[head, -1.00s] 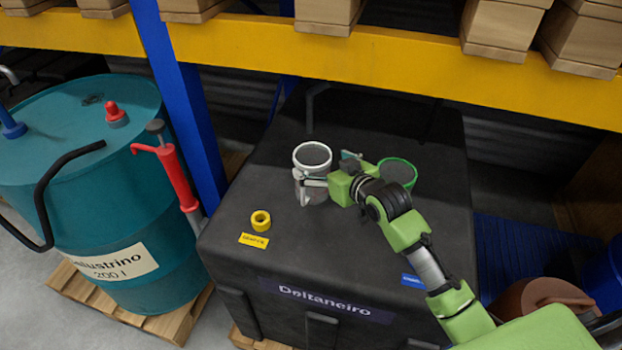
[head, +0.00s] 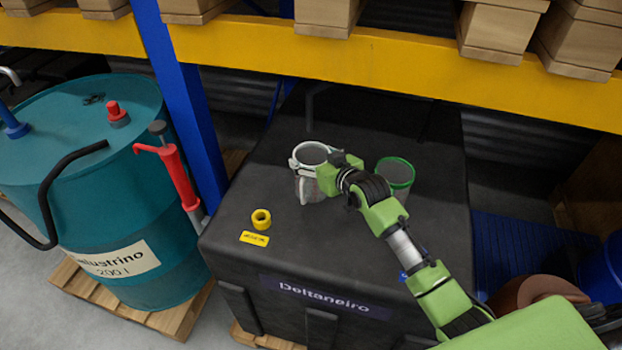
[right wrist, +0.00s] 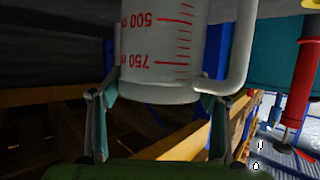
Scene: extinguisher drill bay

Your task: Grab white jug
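The white jug (head: 307,188) is clear with a white rim and stands upright on the black case, left of the green-rimmed jug (head: 396,173). My right gripper (head: 312,160) is at its upper part, with its fingers spread around it. In the right wrist view the jug (right wrist: 160,50) appears upside down with red marks and a handle at the right. The open fingers of the right gripper (right wrist: 157,92) are on either side of it; I cannot tell whether they touch it. My left gripper is not in view.
The black case (head: 240,215) carries a yellow ring (head: 261,219) and a yellow label (head: 254,239) at the front left. A teal drum (head: 120,210) with a red pump (head: 177,175) stands at left. A yellow shelf beam (head: 400,70) crosses behind and above.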

